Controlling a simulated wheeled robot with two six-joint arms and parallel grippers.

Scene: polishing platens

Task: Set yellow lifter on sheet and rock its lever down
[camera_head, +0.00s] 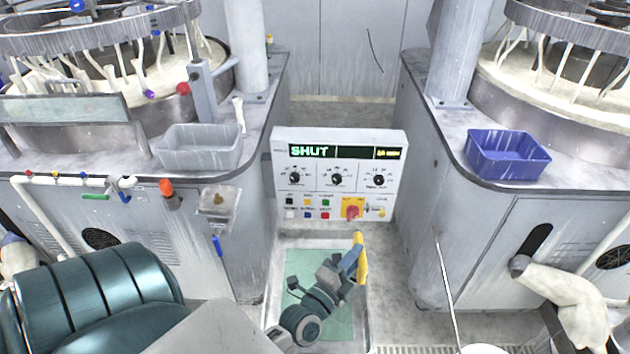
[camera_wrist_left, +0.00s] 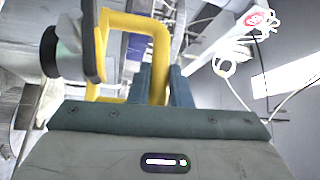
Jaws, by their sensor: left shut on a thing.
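The yellow lifter (camera_head: 361,262) is in the middle low part of the head view, over the right side of the pale green sheet (camera_head: 340,322). My left gripper (camera_head: 345,268) is shut on the lifter. The left wrist view shows the lifter's yellow frame (camera_wrist_left: 160,55) rising from between the gripper's dark fingers. The lifter's lower end is partly hidden, and I cannot tell whether it touches the sheet. Its lever cannot be made out clearly. My right gripper does not show.
The sheet lies in a shallow, light-rimmed tray (camera_head: 366,335) on the floor. A control panel (camera_head: 340,160) reading SHUT stands behind it. Machine cabinets flank it, carrying a grey bin (camera_head: 198,160) at left and a blue bin (camera_head: 505,168) at right.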

